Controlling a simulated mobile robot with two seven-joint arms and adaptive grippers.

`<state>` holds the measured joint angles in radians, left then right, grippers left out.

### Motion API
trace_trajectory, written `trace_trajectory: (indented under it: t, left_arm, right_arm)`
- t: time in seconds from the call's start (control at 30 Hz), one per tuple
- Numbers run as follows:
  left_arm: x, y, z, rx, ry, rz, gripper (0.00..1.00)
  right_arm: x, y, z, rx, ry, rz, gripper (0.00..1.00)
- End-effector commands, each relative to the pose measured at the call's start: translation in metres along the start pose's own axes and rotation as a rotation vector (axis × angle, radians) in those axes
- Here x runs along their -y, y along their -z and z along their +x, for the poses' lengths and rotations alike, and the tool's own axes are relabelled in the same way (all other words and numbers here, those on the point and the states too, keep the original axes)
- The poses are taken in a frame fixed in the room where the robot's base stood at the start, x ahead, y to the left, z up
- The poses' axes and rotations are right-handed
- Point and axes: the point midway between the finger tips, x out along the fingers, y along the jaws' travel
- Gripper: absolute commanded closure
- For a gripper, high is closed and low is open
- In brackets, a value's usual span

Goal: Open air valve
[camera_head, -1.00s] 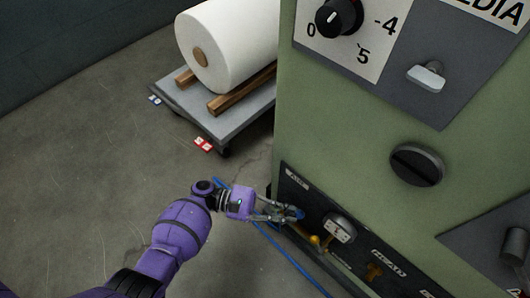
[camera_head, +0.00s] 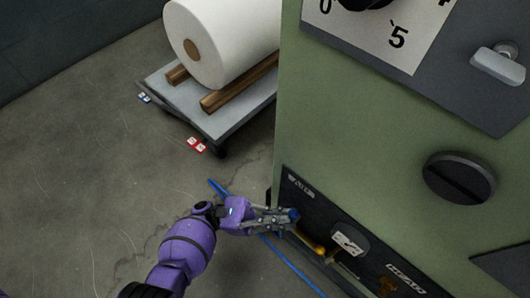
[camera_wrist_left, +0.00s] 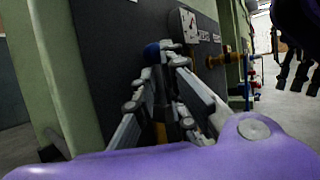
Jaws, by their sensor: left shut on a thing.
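The air valve's blue handle (camera_head: 293,214) sits on the dark lower panel, below a small label that seems to read AIR. Its blue end also shows in the left wrist view (camera_wrist_left: 152,52). My left gripper (camera_head: 284,218) is at the panel, shut on the blue handle. Its fingers (camera_wrist_left: 165,85) cover most of the handle, so the handle's exact angle is hard to tell. In the left wrist view my right gripper (camera_wrist_left: 292,72) hangs dark at the upper right, away from the panel; its jaw state is unclear.
The green machine (camera_head: 360,130) fills the right side. A gauge (camera_head: 349,241) and brass fitting (camera_head: 318,249) sit right of the handle. A blue hose (camera_head: 290,266) lies on the floor. A cart (camera_head: 210,120) with a white roll (camera_head: 222,40) stands behind; floor at left is clear.

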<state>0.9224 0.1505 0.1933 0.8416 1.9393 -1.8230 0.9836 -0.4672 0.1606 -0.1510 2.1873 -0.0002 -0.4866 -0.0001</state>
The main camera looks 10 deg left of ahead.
Motion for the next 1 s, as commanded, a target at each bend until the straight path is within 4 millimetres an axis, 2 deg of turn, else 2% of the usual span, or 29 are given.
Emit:
trace_trajectory:
  t: [0.27,0.3,0.4,0.77,1.0]
  left_arm:
    - [-0.004,0.0,0.003,-0.004,0.011,0.0,1.0]
    - [-0.004,0.0,0.003,-0.004,0.011,0.0,0.87]
    - [-0.004,-0.001,0.003,-0.003,0.011,0.002,0.73]
    - [-0.005,-0.002,0.0,-0.001,0.009,0.006,0.73]
    - [-0.004,-0.001,-0.035,-0.004,0.006,0.0,0.73]
  right_arm:
    - [0.0,-0.002,0.0,0.003,-0.001,0.002,0.6]
    - [0.0,-0.002,0.0,0.004,-0.001,0.002,0.6]
    - [0.0,-0.003,0.001,0.005,-0.001,0.002,0.6]
    - [-0.001,-0.004,0.0,0.007,-0.003,0.006,0.6]
    - [0.0,-0.002,0.001,0.004,-0.002,0.004,0.6]
